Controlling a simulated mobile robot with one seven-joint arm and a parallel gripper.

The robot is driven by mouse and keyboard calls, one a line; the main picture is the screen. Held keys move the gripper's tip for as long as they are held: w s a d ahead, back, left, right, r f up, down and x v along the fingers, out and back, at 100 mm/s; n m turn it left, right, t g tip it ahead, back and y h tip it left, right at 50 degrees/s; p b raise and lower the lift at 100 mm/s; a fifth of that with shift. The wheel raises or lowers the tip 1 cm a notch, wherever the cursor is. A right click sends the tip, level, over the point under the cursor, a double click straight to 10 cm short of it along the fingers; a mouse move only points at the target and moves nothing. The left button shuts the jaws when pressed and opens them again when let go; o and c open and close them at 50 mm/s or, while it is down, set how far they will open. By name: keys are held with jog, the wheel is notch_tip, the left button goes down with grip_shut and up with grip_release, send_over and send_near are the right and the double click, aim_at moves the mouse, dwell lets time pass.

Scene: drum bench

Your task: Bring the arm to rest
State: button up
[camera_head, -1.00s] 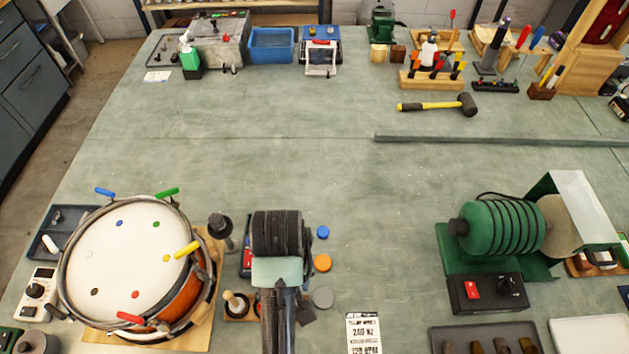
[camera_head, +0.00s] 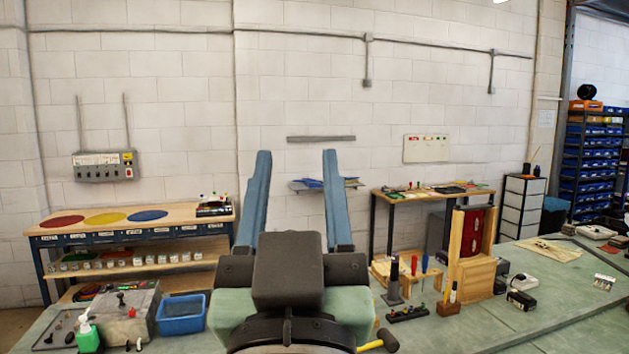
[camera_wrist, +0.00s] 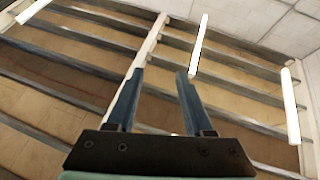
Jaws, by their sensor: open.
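My gripper (camera_head: 292,198) is raised in front of the white wall in the head view, its two blue fingers pointing up and standing well apart. Nothing is between them. In the wrist view, my gripper (camera_wrist: 158,88) shows the same two fingers apart and empty, against the ceiling beams and lamps. My gripper and wrist hide the middle of the bench.
The green bench (camera_head: 560,318) spans the bottom. A blue bin (camera_head: 181,315) and a green bottle (camera_head: 88,338) stand left; a wooden cabinet (camera_head: 470,278) and tool holders stand right. A shelf bench (camera_head: 130,238) is behind. The air around my gripper is clear.

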jog(key=s+d+r+t, duration=0.1)
jog(key=s+r+t, duration=0.2)
jog(key=s+r, duration=0.3)
jog(key=shift+d+m, duration=0.2)
jog(key=shift+m, duration=0.1)
